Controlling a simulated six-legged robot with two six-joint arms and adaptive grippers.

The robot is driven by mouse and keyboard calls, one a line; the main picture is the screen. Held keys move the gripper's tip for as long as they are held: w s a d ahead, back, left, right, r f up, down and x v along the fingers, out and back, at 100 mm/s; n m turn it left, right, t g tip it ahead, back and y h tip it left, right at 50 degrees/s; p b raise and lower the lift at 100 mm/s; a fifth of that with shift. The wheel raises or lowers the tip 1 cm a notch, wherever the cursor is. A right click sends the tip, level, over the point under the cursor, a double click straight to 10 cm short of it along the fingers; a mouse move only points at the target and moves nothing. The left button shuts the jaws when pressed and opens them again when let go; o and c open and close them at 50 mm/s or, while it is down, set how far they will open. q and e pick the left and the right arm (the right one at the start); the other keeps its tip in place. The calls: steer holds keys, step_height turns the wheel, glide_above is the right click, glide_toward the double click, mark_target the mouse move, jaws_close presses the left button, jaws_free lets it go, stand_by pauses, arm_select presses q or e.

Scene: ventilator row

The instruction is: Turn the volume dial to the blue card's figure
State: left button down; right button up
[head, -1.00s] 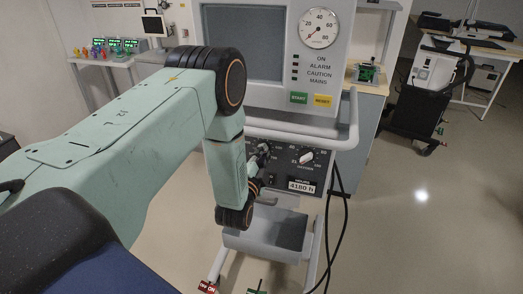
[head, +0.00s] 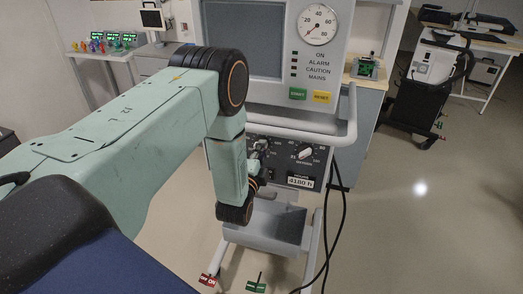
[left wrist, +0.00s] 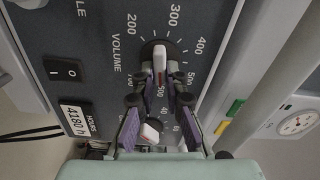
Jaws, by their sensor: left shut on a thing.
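The volume dial (left wrist: 160,57) is a knob with a white pointer bar on the dark control panel (left wrist: 75,30). In the left wrist view it stands among figures such as 200, 300, 400 and 500, with the panel turned sideways. My left gripper (left wrist: 160,88) is shut on this dial, a finger on each side. In the head view my left gripper (head: 260,150) is at the dial, partly hidden by my own arm. I cannot tell exactly which figure the pointer marks. No blue card can be made out. My right gripper is not in view.
A second dial (head: 305,153) with a white knob sits right of the volume dial, close to my fingers. A grey rail (head: 300,135) runs above the panel. Start (head: 298,93) and reset (head: 321,97) buttons are higher up. Cables hang at the right; open floor lies beyond.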

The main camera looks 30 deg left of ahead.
arm_select(q)
steer(key=c, duration=1.4)
jaws_free()
steer(key=shift+a, duration=0.15)
steer(key=shift+s, duration=0.1)
steer(key=v, duration=1.1)
steer(key=shift+s+d, duration=0.25)
steer(key=shift+s, duration=0.1)
